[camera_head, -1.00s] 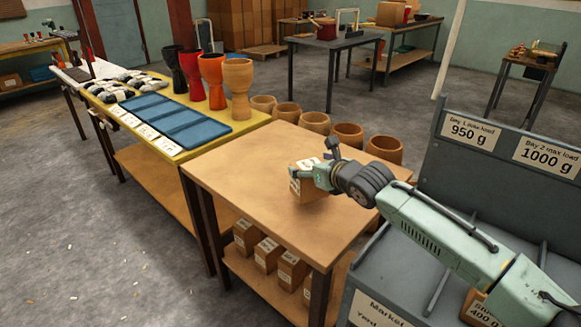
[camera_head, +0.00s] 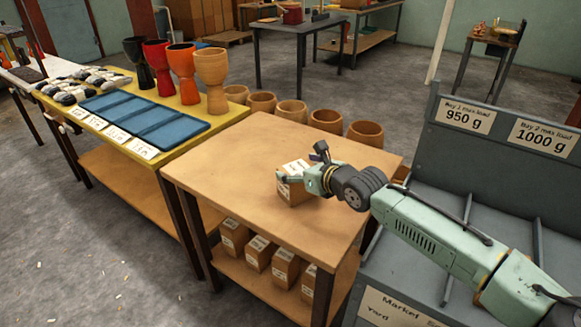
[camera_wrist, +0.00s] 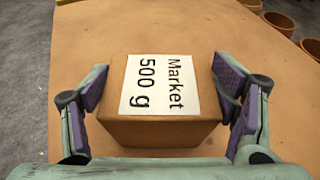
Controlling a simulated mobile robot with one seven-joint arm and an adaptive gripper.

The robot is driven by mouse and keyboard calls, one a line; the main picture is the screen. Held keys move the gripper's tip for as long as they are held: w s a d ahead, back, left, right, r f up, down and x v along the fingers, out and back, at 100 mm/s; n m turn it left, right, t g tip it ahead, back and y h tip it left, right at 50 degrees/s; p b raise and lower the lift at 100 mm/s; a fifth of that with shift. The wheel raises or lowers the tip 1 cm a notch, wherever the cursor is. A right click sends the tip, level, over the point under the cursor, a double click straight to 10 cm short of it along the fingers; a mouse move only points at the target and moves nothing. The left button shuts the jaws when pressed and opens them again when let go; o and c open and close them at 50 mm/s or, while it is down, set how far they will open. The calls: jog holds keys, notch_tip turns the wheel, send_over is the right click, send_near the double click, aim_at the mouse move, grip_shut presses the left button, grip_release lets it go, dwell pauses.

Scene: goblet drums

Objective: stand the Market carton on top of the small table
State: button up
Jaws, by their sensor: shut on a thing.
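The Market carton (camera_head: 295,191) is a small brown box with a white label. In the wrist view the carton (camera_wrist: 160,131) shows the label "Market 500 g" facing the camera. My gripper (camera_head: 301,167) is shut on it, with a purple-padded finger at each side in the wrist view. The carton is over the brown wooden table (camera_head: 235,165), right of its middle. I cannot tell whether its underside touches the top. The tabletop also fills most of the wrist view (camera_wrist: 70,30).
Several cartons (camera_head: 258,252) stand on the table's lower shelf. Clay pots (camera_head: 292,112) line its far side. A yellow table with blue trays (camera_head: 150,122) and goblet drums (camera_head: 211,80) adjoins at left. A grey bay rack (camera_head: 480,160) stands at right. The rest of the tabletop is clear.

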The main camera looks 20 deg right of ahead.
jog(key=shift+d+r, duration=0.1)
jog(key=o, duration=1.6)
jog(key=shift+s, duration=0.1)
jog(key=shift+o, duration=0.2)
jog(key=shift+s+d+r+p, duration=0.1)
jog(key=shift+s+r+p, duration=0.2)
jog(key=shift+s+p, duration=0.25)
jog(key=p+v, duration=0.6)
jog(key=v, duration=0.4)
jog(key=shift+s+d, duration=0.2)
jog(key=shift+s, duration=0.15)
